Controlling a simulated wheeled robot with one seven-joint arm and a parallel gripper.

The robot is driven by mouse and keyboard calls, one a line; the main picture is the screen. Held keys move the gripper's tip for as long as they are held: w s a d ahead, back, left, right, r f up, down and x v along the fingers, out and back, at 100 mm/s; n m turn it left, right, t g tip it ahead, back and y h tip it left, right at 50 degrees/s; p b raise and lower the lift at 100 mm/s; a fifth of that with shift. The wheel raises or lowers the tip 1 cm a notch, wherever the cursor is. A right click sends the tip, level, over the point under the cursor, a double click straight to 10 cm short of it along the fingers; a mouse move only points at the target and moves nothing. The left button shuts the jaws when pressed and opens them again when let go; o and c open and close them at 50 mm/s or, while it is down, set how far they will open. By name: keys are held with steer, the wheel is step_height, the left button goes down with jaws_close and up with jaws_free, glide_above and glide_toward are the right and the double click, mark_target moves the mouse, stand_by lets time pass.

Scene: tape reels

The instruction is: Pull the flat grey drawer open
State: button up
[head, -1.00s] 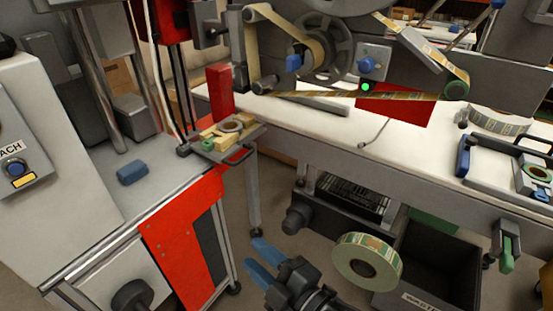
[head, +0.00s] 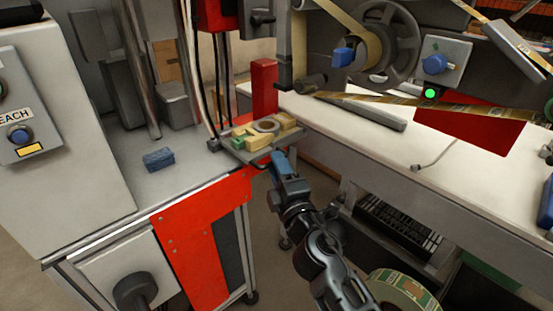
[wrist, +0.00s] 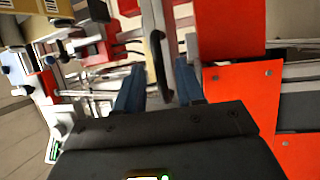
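The flat grey drawer (head: 233,151) sticks out at the corner of the left machine's bench, with a reel and yellow and green blocks on it. Its dark bar handle (wrist: 161,68) shows upright in the wrist view, between the two blue fingers of my gripper (wrist: 157,66). The fingers are apart, with a gap on each side of the handle. In the head view my gripper (head: 281,163) is at the drawer's front edge and hides most of the handle.
A red block (head: 264,88) stands behind the drawer. A red panel (head: 195,245) covers the bench front below it. A white table (head: 440,150) lies to the right. A blue block (head: 158,159) rests on the left bench. A large label reel (head: 400,290) is at the lower right.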

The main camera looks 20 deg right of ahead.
steer(key=shift+w+r, duration=0.2)
steer(key=shift+w, duration=1)
steer(key=shift+c, duration=0.4)
jaws_close()
